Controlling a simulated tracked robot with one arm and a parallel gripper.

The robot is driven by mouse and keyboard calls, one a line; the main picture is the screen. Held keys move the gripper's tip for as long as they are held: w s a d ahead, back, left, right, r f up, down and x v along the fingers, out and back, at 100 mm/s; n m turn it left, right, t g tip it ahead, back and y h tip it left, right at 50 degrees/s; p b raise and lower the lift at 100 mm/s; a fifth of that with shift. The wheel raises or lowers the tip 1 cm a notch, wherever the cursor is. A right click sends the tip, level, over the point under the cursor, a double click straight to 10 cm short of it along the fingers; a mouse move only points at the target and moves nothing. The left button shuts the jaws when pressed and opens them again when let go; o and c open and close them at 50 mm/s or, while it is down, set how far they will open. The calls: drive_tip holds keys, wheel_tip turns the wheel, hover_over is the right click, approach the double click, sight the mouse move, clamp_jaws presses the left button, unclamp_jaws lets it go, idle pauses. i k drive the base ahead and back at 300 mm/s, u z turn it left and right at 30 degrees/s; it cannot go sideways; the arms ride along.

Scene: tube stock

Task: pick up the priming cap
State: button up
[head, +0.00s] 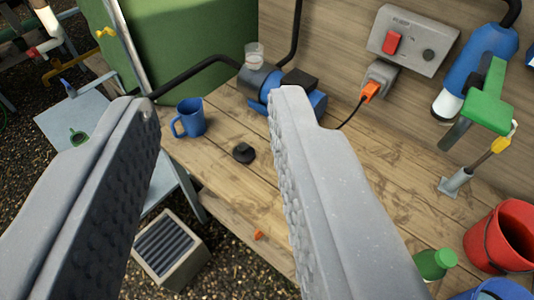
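A small black round cap (243,153), which looks like the priming cap, lies on the wooden bench top (225,115). A small knob shows on its top. My gripper (212,105) is open and its two grey fingers fill the near part of the head view. The cap lies in the gap between the fingers in the picture, apart from both, nearer the right finger. Nothing is held. The blue and black pump (283,88) stands behind the cap, with a clear cup (255,55) on its top.
A blue mug (189,119) stands left of the cap near the bench edge. Right are a red bucket (503,238), a green bottle (435,263) and a metal post (456,182). A wall switch box (414,40) is behind. Bare wood surrounds the cap.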

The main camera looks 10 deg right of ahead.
sight(244, 152)
drive_tip(key=u, duration=0.05)
drive_tip(key=i, duration=0.95)
drive_tip(key=z, duration=0.05)
